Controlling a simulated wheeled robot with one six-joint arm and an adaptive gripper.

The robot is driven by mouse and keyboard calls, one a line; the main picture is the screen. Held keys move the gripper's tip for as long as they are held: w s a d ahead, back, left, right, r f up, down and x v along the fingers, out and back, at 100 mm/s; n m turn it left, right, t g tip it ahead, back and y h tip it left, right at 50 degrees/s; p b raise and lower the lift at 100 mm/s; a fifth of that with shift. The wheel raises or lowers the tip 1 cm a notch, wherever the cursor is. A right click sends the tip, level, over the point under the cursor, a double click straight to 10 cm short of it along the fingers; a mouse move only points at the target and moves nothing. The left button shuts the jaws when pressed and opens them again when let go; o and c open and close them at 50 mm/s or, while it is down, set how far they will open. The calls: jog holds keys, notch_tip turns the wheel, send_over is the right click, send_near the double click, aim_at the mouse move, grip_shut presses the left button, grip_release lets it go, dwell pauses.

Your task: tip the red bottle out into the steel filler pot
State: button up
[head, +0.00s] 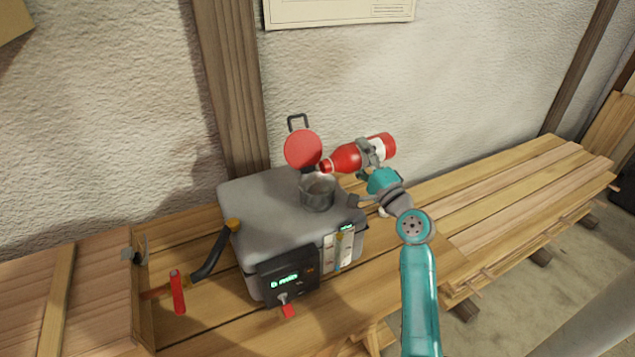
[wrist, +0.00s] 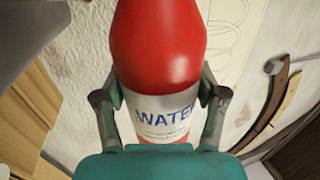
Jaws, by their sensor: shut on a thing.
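The red bottle (head: 346,158) has a white label reading "WATER", which shows in the wrist view (wrist: 160,50). My gripper (head: 367,157) is shut around the bottle at its label; both fingers show in the wrist view (wrist: 160,98). The bottle lies nearly level, its neck pointing left and slightly down. The steel filler pot (head: 318,194) stands on top of a grey machine, below and just left of the bottle's mouth. Its red lid (head: 303,149) is swung open behind it. I cannot see any liquid leaving the bottle.
The grey machine (head: 265,205) sits on a wooden bench (head: 490,205) against a rough white wall. It has a lit display (head: 285,281), a gauge and a black hose on its left. A red-handled tool (head: 178,292) is at the left. The bench's right side is clear.

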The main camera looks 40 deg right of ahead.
jog(key=shift+a+r+n+y, duration=0.2)
jog(key=shift+r+n+y, duration=0.3)
jog(key=shift+r+n, duration=0.7)
jog(key=shift+d+n, duration=0.25)
jog(key=shift+n, duration=0.25)
jog(key=shift+w+a+r+n+y, duration=0.1)
jog(key=shift+a+r+n+y, duration=0.2)
jog(key=shift+r+n+y, duration=0.6)
dwell(0.3)
jog(key=shift+a+r+n, duration=0.1)
jog(key=shift+a+n, duration=0.1)
jog(key=shift+n, duration=0.5)
